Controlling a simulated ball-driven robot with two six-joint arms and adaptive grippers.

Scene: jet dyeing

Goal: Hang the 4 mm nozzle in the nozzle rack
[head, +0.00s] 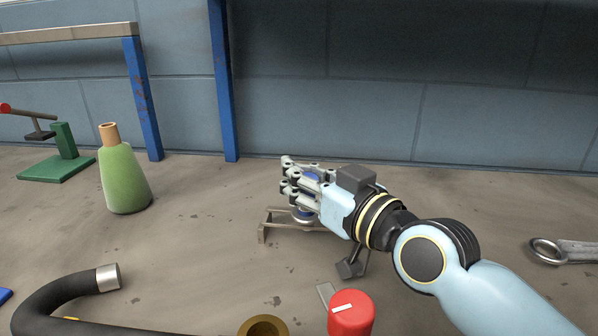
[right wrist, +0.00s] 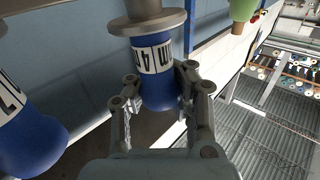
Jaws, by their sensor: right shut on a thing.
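My right gripper (head: 296,188) is at the middle of the head view, low over the bench, beside and partly in front of a small metal rack (head: 264,232). In the right wrist view my right gripper (right wrist: 158,88) is shut on a blue nozzle (right wrist: 160,92) with a grey flange and a white label on which a 4 shows. In the head view only bits of blue show between and below the fingers. A second blue nozzle (right wrist: 25,135) with a white label is at the left of the wrist view. I cannot tell whether the held nozzle touches the rack. My left gripper is not in view.
A green flask (head: 124,182) and a green stand (head: 62,160) are at the left. A black hose (head: 60,295), a brass ring (head: 263,327) and a red knob (head: 351,313) are in front. The blue-grey wall closes the back.

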